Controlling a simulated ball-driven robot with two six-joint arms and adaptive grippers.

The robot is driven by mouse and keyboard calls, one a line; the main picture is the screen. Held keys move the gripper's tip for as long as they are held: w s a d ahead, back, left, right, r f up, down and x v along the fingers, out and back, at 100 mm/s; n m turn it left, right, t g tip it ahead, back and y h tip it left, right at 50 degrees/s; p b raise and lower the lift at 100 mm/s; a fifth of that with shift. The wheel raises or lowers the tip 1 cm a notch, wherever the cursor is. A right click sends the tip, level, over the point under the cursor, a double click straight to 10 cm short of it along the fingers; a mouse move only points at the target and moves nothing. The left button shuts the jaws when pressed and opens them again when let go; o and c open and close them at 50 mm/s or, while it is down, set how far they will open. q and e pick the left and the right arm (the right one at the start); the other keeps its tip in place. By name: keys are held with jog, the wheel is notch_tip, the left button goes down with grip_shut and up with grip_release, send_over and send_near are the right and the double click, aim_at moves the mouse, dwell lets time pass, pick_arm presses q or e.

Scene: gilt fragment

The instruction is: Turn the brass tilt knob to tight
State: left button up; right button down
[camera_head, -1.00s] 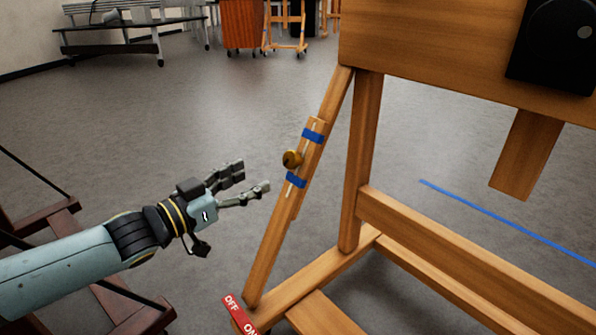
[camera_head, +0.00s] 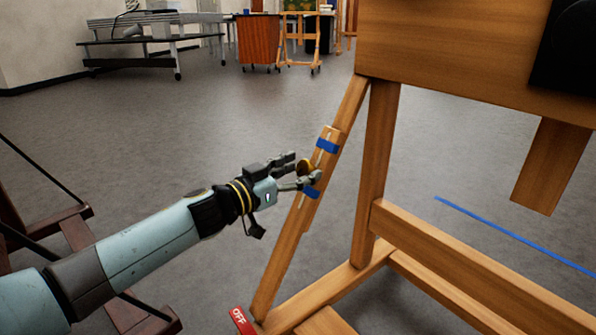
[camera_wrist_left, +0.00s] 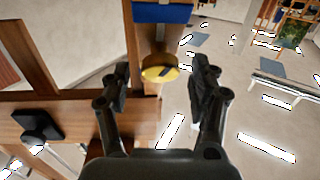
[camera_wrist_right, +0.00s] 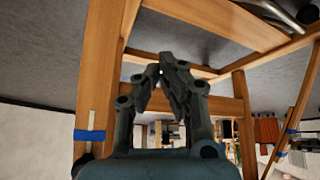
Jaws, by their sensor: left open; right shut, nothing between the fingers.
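The brass tilt knob (camera_head: 306,167) sits on the slanted wooden strut (camera_head: 279,249) of the easel, between two strips of blue tape. My left gripper (camera_head: 305,170) is open with its fingers at the knob, one on each side of it. In the left wrist view the knob (camera_wrist_left: 159,68) shows between the open fingers (camera_wrist_left: 162,84), with gaps visible on both sides. My right gripper is not in the head view. In the right wrist view its fingers (camera_wrist_right: 168,68) are shut together with nothing between them.
The upper blue tape (camera_head: 327,146) and lower blue tape (camera_head: 311,192) mark the strut. A red OFF label (camera_head: 241,320) is at the strut's foot. A dark wooden frame (camera_head: 75,230) stands at left. Bare grey floor lies behind the strut.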

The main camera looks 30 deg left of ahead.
pick_arm(q)
jog(key=shift+c, duration=0.2)
jog(key=c, duration=1.1)
